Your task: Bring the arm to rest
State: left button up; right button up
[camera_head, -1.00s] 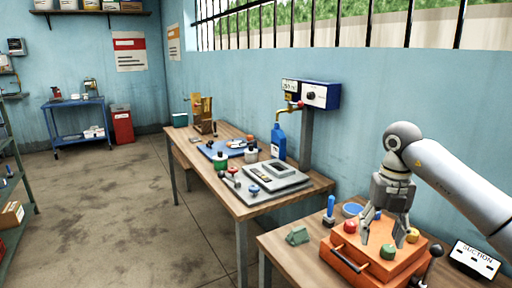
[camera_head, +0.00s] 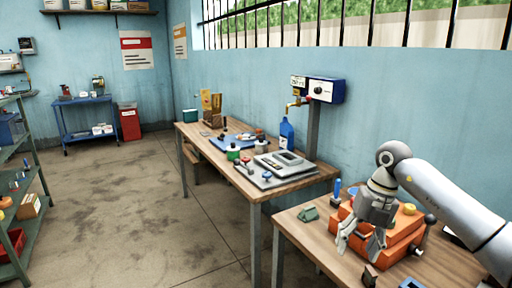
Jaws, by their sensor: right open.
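My right arm comes in from the right edge. Its grey gripper (camera_head: 358,246) hangs with the fingers pointing down, spread and empty, in front of the orange case (camera_head: 402,248) on the near wooden table. The gripper hides part of the case and its top. My left gripper is not in view.
The near table (camera_head: 296,228) also holds a blue-handled tool (camera_head: 337,190) and a small green block (camera_head: 309,214). The farther bench (camera_head: 259,192) carries a grey scale (camera_head: 284,165) and a blue bottle (camera_head: 287,134) under a wall dispenser (camera_head: 317,90). The floor at left is open.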

jog(key=w+a+f+m+t+y, duration=0.3)
jog(key=a+f+m+y, duration=0.2)
jog(key=a+f+y, duration=0.9)
jog(key=s+d+f+m+t+h, duration=0.25)
jog(key=f+m+t+h, duration=0.2)
jog(key=f+m, duration=0.6)
jog(key=s+d+f+m+t+h, duration=0.2)
jog(key=d+f+m+t+h, duration=0.25)
jog(key=f, duration=1.05)
jog(key=s+d+f+m+g+h, duration=0.2)
jog(key=s+d+f+m+h, duration=0.15)
jog(key=s+f, duration=0.7)
jog(key=s+d+f+m+g+h, duration=0.25)
jog(key=s+f+m, duration=0.25)
jog(key=s+f, duration=0.6)
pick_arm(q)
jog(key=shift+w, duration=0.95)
pick_arm(e)
jog(key=s+f+m+g, duration=0.1)
jog(key=s+f+g, duration=0.2)
jog(key=s, duration=1.1)
jog(key=s+f+m+g+h, duration=0.1)
jog(key=s+f+m+g, duration=0.1)
jog(key=s, duration=1.2)
jog(key=shift+s+d+f+g, duration=0.25)
jog(key=shift+f+g, duration=0.3)
jog(key=shift+f, duration=0.25)
